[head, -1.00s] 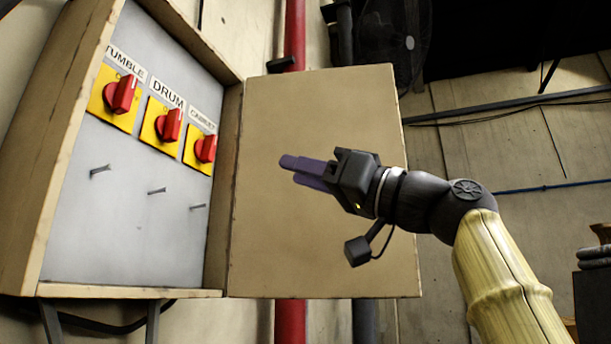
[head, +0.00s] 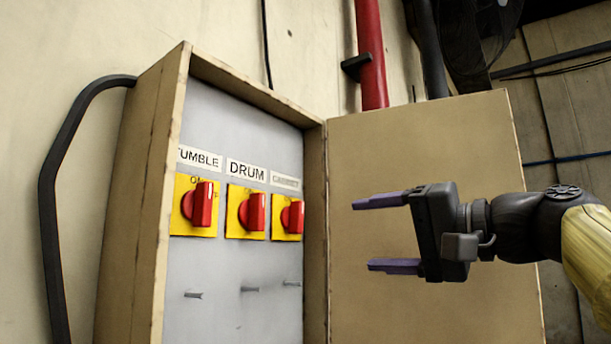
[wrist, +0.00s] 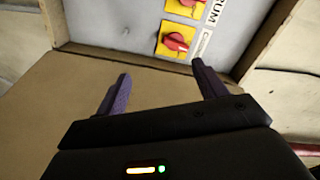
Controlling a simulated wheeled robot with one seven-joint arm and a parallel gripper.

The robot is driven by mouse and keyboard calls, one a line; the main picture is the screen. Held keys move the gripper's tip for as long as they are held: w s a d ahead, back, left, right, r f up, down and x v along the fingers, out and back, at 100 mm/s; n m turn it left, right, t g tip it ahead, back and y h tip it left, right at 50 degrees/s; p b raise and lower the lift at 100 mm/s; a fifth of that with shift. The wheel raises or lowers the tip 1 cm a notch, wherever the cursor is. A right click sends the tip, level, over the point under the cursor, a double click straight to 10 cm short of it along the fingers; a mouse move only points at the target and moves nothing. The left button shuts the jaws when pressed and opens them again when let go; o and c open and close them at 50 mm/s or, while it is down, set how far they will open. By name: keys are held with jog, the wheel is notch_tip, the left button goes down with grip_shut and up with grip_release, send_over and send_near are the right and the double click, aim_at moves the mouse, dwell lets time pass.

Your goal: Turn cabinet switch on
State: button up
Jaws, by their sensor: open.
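The cabinet switch (head: 292,217) is a red rotary knob on a yellow plate, the rightmost of three in the open box. Its label above is small and blurred. It also shows in the wrist view (wrist: 175,42), beyond my fingertips. The drum switch (head: 252,212) and the tumble switch (head: 201,206) sit to its left. My gripper (head: 375,233) is open and empty, with two purple fingers pointing left toward the box. It is in front of the open door, to the right of the cabinet switch and apart from it.
The box's open door (head: 425,130) stands behind my gripper. The box's right side wall (head: 314,240) lies between the switches and the door. Several small pegs (head: 250,289) stick out below the switches. A red pipe (head: 371,60) runs up the wall behind.

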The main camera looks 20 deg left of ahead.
jog(key=d+r+m+p, duration=0.1)
jog(key=m+p, duration=0.1)
jog(key=s+d+r+m+p, duration=0.1)
jog(key=d+m+p, duration=0.1)
jog(key=p, duration=0.1)
jog(key=s+d+r+m+p, duration=0.1)
jog(key=m+p, duration=0.1)
jog(key=shift+d+p, duration=0.25)
jog(key=shift+p, duration=0.1)
jog(key=shift+r, duration=0.1)
jog(key=p, duration=0.7)
send_near(302, 217)
jog(key=x, duration=0.9)
jog(key=shift+a, duration=0.2)
